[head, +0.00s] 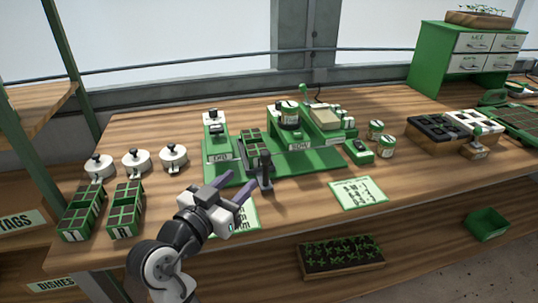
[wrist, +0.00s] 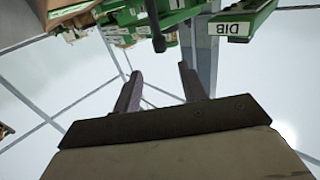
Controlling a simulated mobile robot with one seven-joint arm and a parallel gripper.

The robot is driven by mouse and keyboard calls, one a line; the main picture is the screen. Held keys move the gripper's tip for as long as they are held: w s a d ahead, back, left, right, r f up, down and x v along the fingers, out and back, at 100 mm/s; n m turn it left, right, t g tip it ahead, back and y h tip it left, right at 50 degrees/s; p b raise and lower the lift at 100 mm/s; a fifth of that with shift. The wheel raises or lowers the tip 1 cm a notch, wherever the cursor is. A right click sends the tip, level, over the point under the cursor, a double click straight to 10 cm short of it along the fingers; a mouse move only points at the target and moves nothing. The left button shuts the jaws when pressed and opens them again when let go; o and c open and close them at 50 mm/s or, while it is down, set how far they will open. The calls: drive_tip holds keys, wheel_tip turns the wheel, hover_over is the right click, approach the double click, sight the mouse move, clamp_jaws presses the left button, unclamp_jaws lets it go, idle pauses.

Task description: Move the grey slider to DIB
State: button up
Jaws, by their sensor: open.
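The grey slider (head: 265,171) is a dark upright handle at the front of the green seeder (head: 320,165), between the DIB label (head: 221,157) and the SOW label (head: 299,145). A green seed tray (head: 254,141) sits just behind it. My gripper (head: 244,178) is open and empty, just left of and in front of the slider. In the wrist view its fingers (wrist: 160,72) are apart, with nothing between them.
Two green trays (head: 125,210) and several white round lids (head: 136,160) stand at the left. An instruction card (head: 358,193) lies front right of the seeder; another lies partly hidden under my gripper. Black and white trays (head: 435,133) stand at the right.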

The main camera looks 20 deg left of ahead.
sight(263, 158)
drive_tip(key=w, duration=0.3)
drive_tip(key=w+d+p, duration=0.1)
drive_tip(key=w, duration=0.3)
drive_tip(key=w+d+p, duration=0.1)
drive_tip(key=w, duration=0.3)
drive_tip(key=shift+w+d, duration=0.1)
drive_tip(key=shift+w, duration=0.15)
clamp_jaws()
